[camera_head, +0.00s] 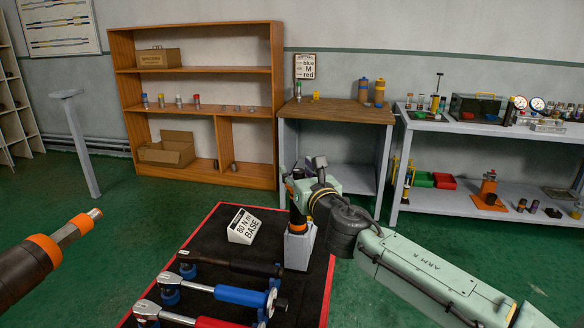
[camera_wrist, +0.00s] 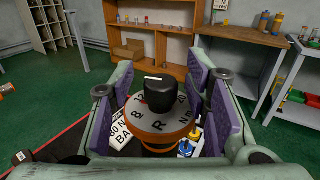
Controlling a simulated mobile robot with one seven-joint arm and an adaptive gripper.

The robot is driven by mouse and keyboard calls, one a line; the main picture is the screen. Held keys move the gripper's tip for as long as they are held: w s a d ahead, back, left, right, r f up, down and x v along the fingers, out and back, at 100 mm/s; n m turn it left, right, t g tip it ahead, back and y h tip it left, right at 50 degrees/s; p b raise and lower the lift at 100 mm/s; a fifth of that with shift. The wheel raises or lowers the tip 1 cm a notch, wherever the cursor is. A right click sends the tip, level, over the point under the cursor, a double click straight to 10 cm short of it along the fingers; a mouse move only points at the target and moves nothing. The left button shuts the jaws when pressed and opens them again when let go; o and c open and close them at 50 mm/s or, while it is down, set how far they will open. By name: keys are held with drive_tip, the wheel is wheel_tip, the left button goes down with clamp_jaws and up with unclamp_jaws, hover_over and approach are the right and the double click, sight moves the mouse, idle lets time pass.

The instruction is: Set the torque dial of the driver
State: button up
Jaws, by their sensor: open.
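The driver (camera_head: 298,216) stands upright in a grey block at the right of the dark mat, its upper part partly hidden by my arm. In the wrist view its round dial plate (camera_wrist: 158,124) carries an R, numbers and "N m". A black knob (camera_wrist: 160,97) with a white line on its top rises from the plate; a red mark shows by its left side. My gripper (camera_wrist: 162,88) is open, with a purple-padded finger on either side of the knob and gaps visible. In the head view my gripper (camera_head: 305,180) is over the driver, its fingers hard to make out.
A sign (camera_head: 243,226) reading "80 N m BASE" stands on the mat (camera_head: 215,248), behind black, blue (camera_head: 240,295) and red (camera_head: 215,322) wrenches. A wall sign (camera_head: 305,66) reads "blue M red". A brown and orange tool (camera_head: 50,255) juts in at left. Shelves stand behind.

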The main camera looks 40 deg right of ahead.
drive_tip(key=shift+s, duration=0.1)
drive_tip(key=shift+c, duration=0.4)
clamp_jaws()
